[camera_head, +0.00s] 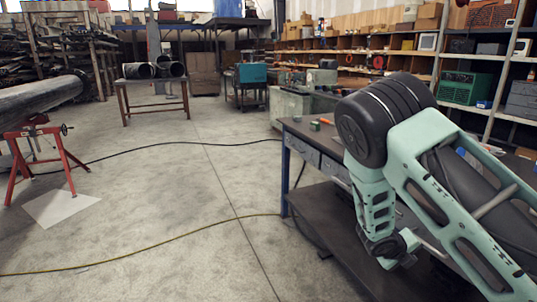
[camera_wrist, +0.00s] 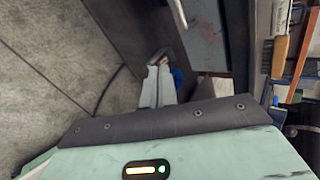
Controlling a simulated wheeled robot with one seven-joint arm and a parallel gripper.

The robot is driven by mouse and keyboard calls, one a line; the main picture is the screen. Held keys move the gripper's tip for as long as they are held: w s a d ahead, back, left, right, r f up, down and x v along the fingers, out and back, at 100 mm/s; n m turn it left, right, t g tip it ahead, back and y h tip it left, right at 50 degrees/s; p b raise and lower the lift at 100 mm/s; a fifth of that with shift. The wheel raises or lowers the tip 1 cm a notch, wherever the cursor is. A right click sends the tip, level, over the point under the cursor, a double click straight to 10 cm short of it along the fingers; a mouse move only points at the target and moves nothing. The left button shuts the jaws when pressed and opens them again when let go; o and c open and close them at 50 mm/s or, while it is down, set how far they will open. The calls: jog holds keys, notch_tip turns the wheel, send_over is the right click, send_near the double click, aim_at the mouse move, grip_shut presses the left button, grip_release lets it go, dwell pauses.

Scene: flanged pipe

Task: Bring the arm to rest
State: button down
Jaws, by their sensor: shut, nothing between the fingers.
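My arm (camera_head: 385,170) is folded at the right of the head view, over and beside the workbench. Its thick black joint is at the top and a pale green link hangs down from it. My gripper (camera_wrist: 159,74) shows in the wrist view as two grey fingers side by side, shut and empty. They stick out past the dark edge of my wrist housing. In the head view I cannot make out the fingers clearly. The large grey pipe (camera_head: 42,98) lies on a red stand (camera_head: 45,150) at the far left, well apart from my arm.
The workbench (camera_head: 303,131) with drawers and a dark lower shelf stands close by my arm. Tools (camera_wrist: 281,50) hang or lie at the right of the wrist view. A black cable (camera_head: 180,144) and a yellow cable (camera_head: 150,254) cross the floor. The middle floor is otherwise open.

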jog(key=s+a+r+m+g+y, duration=0.1)
jog(key=s+a+r+m+y, duration=0.1)
jog(key=s+a+r+m, duration=0.45)
jog(key=s+a+r+m+y+p, duration=0.1)
jog(key=s+a+r+m+y, duration=0.25)
jog(key=s+a+m, duration=0.4)
jog(key=s+a+r+m+g+y, duration=0.15)
jog(key=s+a+r+m, duration=0.25)
jog(key=a+r+m, duration=0.5)
jog(key=s+a+r+m+y, duration=0.2)
jog(key=s+a+m, duration=0.4)
jog(key=s, duration=0.6)
jog(key=shift+a+r+y+p, duration=0.35)
jog(key=shift+a+y+p, duration=0.05)
jog(key=shift+a+y, duration=0.1)
jog(key=shift+d, duration=0.1)
